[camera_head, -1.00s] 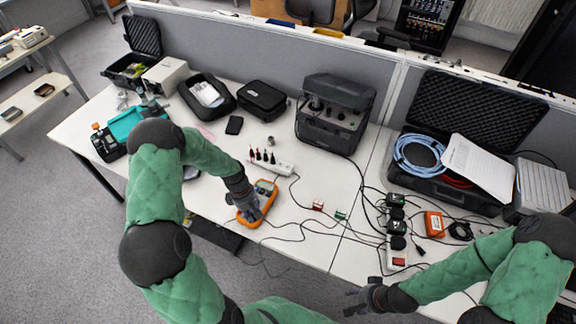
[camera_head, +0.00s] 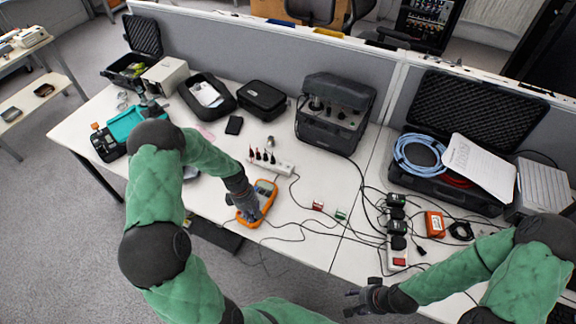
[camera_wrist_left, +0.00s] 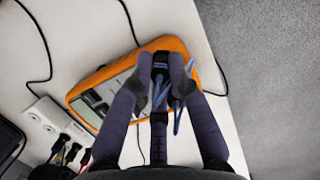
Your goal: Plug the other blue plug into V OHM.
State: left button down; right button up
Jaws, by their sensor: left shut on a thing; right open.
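The orange multimeter (camera_head: 266,188) lies on the white table in front of my left arm. It also shows in the left wrist view (camera_wrist_left: 178,45), running diagonally under my fingers. My left gripper (camera_head: 250,214) is over the multimeter's near end. In the left wrist view, my left gripper (camera_wrist_left: 160,68) is shut on a dark plug (camera_wrist_left: 161,57) with blue parts, at the meter's end. Blue leads (camera_wrist_left: 178,112) hang beside the fingers. The sockets are hidden by the plug and fingers, so I cannot tell whether it is inserted. My right gripper (camera_head: 362,300) is open and empty near the table's front edge.
A white power strip (camera_head: 272,166) with several dark plugs stands behind the multimeter. Thin black cables cross the table to its right. Another strip with black adapters (camera_head: 397,243) and an orange box (camera_head: 435,224) lie further right. A large grey case (camera_head: 335,112) stands at the back.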

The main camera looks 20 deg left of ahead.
pick_arm(q)
jog(key=shift+s+d+f, duration=0.1)
jog(key=c, duration=1.1)
grip_release()
jog(key=shift+r, duration=0.2)
jog(key=shift+p+v, duration=1.65)
jog(key=shift+v, duration=0.75)
jog(key=v, duration=1.2)
